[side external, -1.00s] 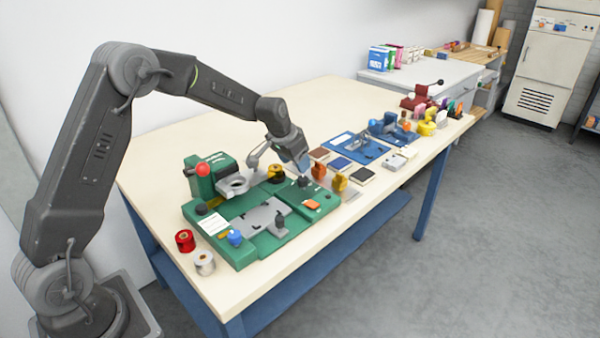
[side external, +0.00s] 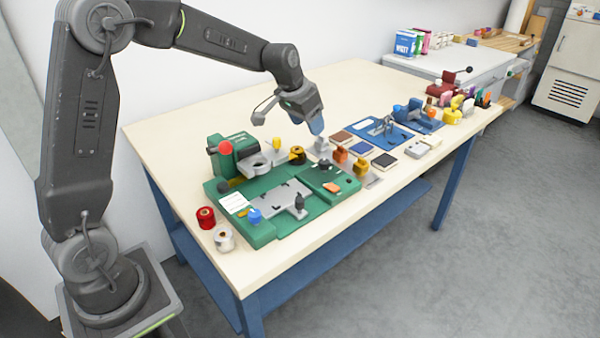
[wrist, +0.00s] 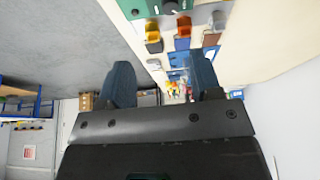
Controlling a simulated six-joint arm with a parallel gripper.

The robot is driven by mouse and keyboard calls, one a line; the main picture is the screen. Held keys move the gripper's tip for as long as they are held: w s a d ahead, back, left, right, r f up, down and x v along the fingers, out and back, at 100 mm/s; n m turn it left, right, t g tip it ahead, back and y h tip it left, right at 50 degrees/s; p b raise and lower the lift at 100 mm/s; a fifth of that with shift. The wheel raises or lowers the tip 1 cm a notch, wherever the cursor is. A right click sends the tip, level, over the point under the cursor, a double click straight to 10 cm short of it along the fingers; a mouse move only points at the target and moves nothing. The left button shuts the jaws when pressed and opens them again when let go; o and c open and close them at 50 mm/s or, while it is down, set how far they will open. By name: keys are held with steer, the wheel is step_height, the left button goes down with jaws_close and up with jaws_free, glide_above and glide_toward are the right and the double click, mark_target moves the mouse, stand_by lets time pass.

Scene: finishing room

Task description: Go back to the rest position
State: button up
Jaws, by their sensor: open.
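My gripper (side external: 316,124) hangs above the table (side external: 165,130), over the far side of the green fixture (side external: 250,240). It points down and is clear of the things below. In the wrist view, its two blue fingers (wrist: 163,78) stand well apart with nothing held between them. My arm reaches across from the left with its elbow high.
A red spool (side external: 205,217) and a silver spool (side external: 224,239) stand at the near left corner. Orange and yellow blocks, dark pads and a blue fixture (side external: 372,127) lie to the right. A white cabinet (side external: 570,85) stands at far right. The table's back is clear.

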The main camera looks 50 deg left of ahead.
steer(key=s+d+r, duration=0.3)
steer(key=s+r, duration=0.1)
steer(key=s, duration=0.3)
steer(key=s+d+r, duration=0.3)
steer(key=s, duration=0.4)
steer(key=s+d, duration=0.2)
steer(key=s, duration=0.6)
steer(key=s+d+f+t, duration=0.1)
steer(key=s, duration=0.7)
steer(key=shift+d+f, duration=0.2)
steer(key=shift+d, duration=0.15)
stand_by(0.3)
